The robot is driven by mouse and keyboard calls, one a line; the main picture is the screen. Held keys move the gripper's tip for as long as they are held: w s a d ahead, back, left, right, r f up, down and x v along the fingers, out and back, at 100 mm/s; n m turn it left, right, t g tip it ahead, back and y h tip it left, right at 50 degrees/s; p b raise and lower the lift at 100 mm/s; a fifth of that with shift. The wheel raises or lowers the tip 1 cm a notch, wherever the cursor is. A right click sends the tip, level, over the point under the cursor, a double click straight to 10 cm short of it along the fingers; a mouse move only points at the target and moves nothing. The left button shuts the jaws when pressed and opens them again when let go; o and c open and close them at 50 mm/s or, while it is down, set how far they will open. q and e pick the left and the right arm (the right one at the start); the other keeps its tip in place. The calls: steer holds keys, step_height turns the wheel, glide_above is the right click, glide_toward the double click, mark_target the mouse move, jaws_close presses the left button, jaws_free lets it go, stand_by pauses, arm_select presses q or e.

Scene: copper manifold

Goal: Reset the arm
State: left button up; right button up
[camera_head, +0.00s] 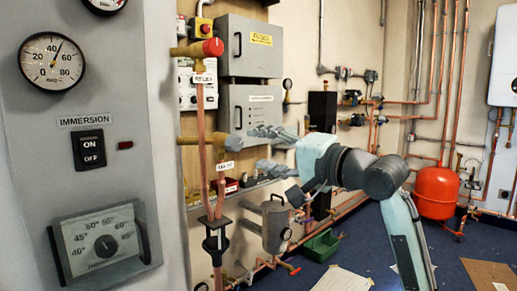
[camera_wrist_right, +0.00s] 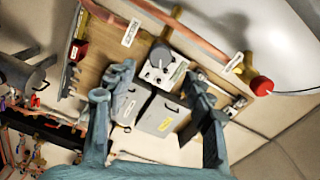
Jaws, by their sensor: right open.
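My right arm (camera_head: 385,178) comes in from the lower right of the head view and bends at the elbow toward the pipework. My right gripper (camera_head: 262,149) is open in front of the grey boxes, with its two fingers spread one above the other and pointing left. In the right wrist view the open gripper (camera_wrist_right: 160,86) has its fingers apart and nothing between them. The grey boxes and a white panel with a round knob (camera_wrist_right: 160,56) show beyond the fingertips. My left gripper is not in view.
Copper pipes with a red-capped valve (camera_head: 212,47) stand left of the gripper. A grey immersion panel (camera_head: 95,190) fills the left side. Grey boxes (camera_head: 248,110) are behind. A grey canister (camera_head: 276,225) and green tray (camera_head: 320,245) are below. A red tank (camera_head: 436,192) stands at right.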

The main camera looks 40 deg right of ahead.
stand_by(0.4)
steer(key=w+d+f+n+g+h, duration=0.1)
steer(key=w+d+f+g, duration=0.15)
steer(key=f, duration=0.85)
steer(key=w+d+f+n+g+h, duration=0.15)
steer(key=w+f, duration=0.25)
steer(key=f, duration=0.6)
step_height(320, 180, down, 20)
steer(key=s+a+r+n+g, duration=0.1)
steer(key=s+n+g, duration=0.1)
steer(key=g, duration=0.2)
steer(key=s+a+f+n+g, duration=0.25)
steer(key=s+f, duration=0.25)
steer(key=f, duration=0.6)
steer(key=s+a+f+n+g, duration=0.25)
steer(key=s+f, duration=0.35)
steer(key=f, duration=0.6)
steer(key=s+a+f+n+g, duration=0.1)
steer(key=s+a+f+n, duration=0.2)
steer(key=s+f, duration=0.4)
steer(key=s+a+f+n+g, duration=0.1)
steer(key=s+a+f+n, duration=0.2)
steer(key=s+a+f, duration=0.2)
steer(key=s+f, duration=0.2)
steer(key=s, duration=0.2)
steer(key=shift+a+g, duration=0.15)
steer(key=shift+g, duration=0.25)
